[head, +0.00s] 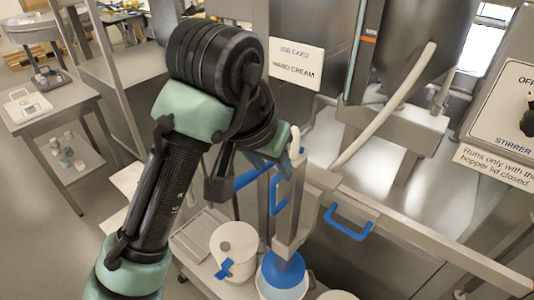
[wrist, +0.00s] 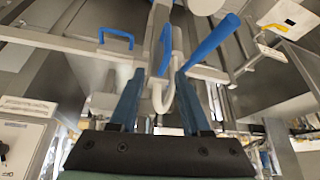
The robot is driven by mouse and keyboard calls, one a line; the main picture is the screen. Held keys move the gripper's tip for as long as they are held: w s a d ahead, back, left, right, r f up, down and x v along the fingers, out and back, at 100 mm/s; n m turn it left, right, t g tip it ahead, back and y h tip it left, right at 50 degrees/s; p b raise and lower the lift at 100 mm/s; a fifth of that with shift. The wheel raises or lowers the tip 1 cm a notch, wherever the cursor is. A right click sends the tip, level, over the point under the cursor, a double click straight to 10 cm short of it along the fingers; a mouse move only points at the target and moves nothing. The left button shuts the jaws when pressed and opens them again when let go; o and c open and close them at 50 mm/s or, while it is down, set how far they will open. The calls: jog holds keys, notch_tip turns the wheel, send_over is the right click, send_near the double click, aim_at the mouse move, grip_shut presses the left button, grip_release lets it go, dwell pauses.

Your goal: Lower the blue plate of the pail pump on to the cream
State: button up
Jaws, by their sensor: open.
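The blue plate (head: 283,272) of the pail pump is at the foot of the steel pump column (head: 291,215), over a pale pail (head: 284,294) at the bottom of the head view. Whether it touches cream cannot be seen. My gripper (head: 272,165) is near the top of the column, well above the plate. In the wrist view the two blue fingers of my gripper (wrist: 160,92) are apart. A pale curved hook (wrist: 160,104) and a blue lever (wrist: 165,50) show between or beyond them; contact cannot be told.
A white lidded tub (head: 233,243) with a blue clip stands left of the pail on a steel cart. A blue handle (head: 348,222) sits on the rail at right. The steel hopper (head: 430,40) is behind. A side table (head: 45,100) stands far left.

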aim_at(272, 189)
jog(key=shift+g, duration=0.4)
jog(key=x, duration=0.3)
jog(key=a+x, duration=0.1)
jog(key=x, duration=0.7)
jog(key=shift+a+f, duration=0.35)
jog(key=shift+c, duration=0.3)
grip_shut()
dwell(0.5)
